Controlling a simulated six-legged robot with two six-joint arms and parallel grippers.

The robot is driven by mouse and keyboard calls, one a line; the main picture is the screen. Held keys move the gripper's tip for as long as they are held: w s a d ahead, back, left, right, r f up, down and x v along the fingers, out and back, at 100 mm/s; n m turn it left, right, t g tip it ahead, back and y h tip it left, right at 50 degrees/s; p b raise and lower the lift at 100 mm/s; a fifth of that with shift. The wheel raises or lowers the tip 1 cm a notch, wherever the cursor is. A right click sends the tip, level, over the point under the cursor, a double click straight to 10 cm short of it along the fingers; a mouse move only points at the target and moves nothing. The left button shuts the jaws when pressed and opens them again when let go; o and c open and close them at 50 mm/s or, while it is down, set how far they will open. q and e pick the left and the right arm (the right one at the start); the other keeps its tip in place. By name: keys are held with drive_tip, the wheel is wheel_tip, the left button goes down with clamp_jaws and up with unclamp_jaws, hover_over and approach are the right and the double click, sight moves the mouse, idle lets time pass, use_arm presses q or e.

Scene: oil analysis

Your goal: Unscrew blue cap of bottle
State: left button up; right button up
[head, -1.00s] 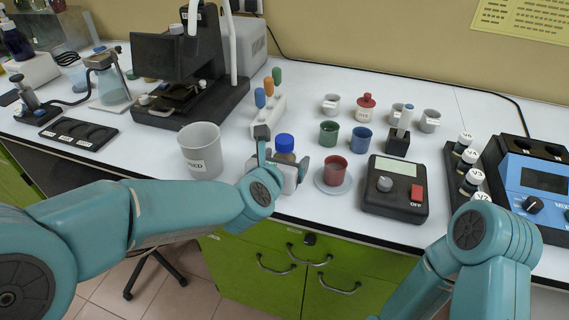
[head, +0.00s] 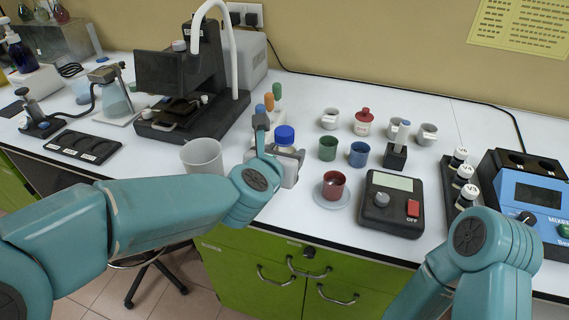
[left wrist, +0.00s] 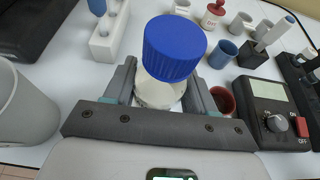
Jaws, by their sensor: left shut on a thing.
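The blue cap (head: 284,135) sits on top of a pale bottle, upright, near the front middle of the bench. In the left wrist view, the blue cap (left wrist: 174,50) and the pale bottle body (left wrist: 158,93) below it show closely. My left gripper (head: 279,149) is shut on the bottle body, one finger on each side beneath the cap. The bottle's lower part is hidden by the gripper. My right arm comes in at the lower right, but its gripper is out of view.
A large grey beaker (head: 203,158) stands left of the bottle. A red cup (head: 333,186) on a round plate and a black device with a screen (head: 391,203) stand to the right. Several small cups are behind. A microscope-like black machine (head: 190,95) is back left.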

use_arm(q)
wheel_tip(320, 180, up, 14)
drive_tip(key=p, duration=0.7)
